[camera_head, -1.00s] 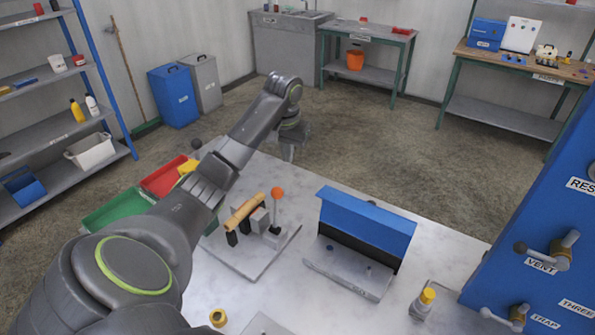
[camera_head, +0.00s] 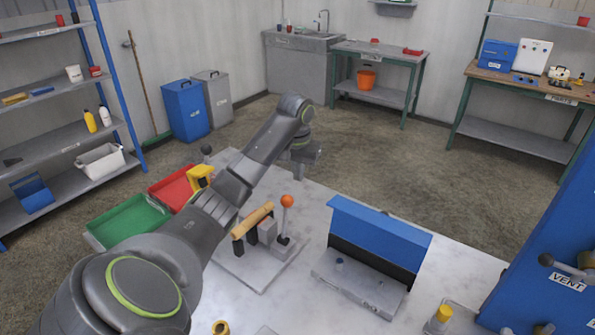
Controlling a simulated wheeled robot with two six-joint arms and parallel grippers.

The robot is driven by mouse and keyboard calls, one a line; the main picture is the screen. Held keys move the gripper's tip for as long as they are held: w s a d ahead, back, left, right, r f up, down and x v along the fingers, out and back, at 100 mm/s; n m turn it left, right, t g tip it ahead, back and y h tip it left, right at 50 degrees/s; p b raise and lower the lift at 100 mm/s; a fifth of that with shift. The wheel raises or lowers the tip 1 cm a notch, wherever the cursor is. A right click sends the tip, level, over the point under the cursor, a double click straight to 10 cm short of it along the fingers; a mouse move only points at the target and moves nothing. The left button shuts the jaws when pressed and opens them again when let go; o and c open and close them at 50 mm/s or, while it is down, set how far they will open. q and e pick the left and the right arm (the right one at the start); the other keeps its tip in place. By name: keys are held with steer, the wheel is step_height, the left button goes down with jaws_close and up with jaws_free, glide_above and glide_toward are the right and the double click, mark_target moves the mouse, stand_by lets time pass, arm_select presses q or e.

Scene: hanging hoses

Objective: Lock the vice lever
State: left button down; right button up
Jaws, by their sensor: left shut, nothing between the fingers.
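The vice (camera_head: 266,231) stands on a light grey plate (camera_head: 236,262) on the table. A wooden bar (camera_head: 254,220) lies across it at the left. Its lever (camera_head: 284,221) is a thin rod, roughly upright, with an orange ball (camera_head: 287,201) on top. My left arm crosses the picture from the lower left. My left gripper (camera_head: 303,172) points down, beyond the orange ball and slightly right of it in the picture, apart from the lever. It is shut with nothing in it; its fingertips are small and hard to make out. My right gripper is not in view.
A blue-hooded fixture (camera_head: 378,235) stands right of the vice. Red (camera_head: 171,190) and green (camera_head: 129,220) trays lie to the left. A yellow-capped part (camera_head: 442,313) is at the front, and a blue panel (camera_head: 560,235) with handles rises at the right.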

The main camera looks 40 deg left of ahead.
arm_select(q)
steer(key=s+f+p, duration=0.3)
steer(key=shift+s+d+f, duration=0.1)
steer(key=shift+d+f, duration=0.2)
steer(key=shift+d, duration=0.1)
stand_by(0.5)
